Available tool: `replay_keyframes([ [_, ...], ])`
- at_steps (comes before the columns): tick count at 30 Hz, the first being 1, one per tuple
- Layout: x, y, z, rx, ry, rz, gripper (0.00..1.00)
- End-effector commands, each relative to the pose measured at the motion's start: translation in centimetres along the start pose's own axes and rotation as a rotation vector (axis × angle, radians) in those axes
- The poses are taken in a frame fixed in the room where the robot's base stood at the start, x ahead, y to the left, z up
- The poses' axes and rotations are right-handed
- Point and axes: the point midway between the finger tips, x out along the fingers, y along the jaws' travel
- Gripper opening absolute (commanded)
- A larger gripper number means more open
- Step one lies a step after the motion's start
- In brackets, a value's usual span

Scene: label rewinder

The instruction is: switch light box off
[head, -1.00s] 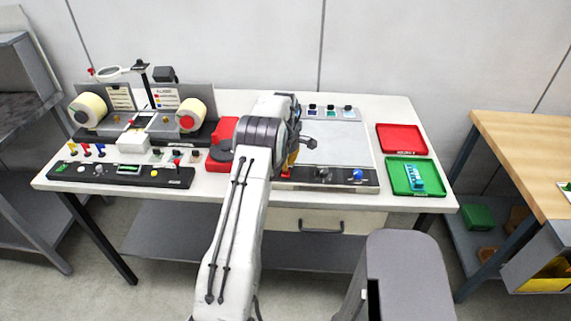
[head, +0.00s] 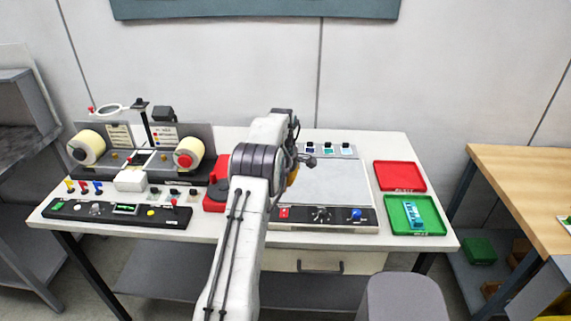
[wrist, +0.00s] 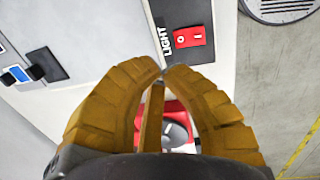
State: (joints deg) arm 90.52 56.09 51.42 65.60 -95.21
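The light box (head: 335,185) has a pale grey panel and a dark control strip along its front edge. A red rocker switch (head: 284,212) sits at the strip's left end. In the wrist view the red switch (wrist: 188,37) bears O and I marks beside the word LIGHT; I cannot tell which side is pressed. In the head view my gripper (head: 292,177) is partly hidden by my arm, over the panel's left side.
The strip also carries a black knob (head: 321,214) and a blue knob (head: 355,214). A red box with a dark knob (head: 215,190) stands left of my arm. A red tray (head: 400,176) and a green tray (head: 395,212) lie at right. The rewinder (head: 140,150) is at left.

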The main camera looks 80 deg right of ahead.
Motion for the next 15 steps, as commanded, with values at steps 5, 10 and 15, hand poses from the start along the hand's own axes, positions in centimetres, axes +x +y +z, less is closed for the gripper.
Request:
replay_keyframes([
  [5, -3.0, 0.9, 0.0, 0.0, 0.0, 0.004, 0.0],
  [10, -5.0, 1.3, 0.1, 0.0, 0.0, 0.003, 0.0],
  [15, -6.2, 1.6, 0.1, 0.0, 0.0, 0.0, 0.0],
])
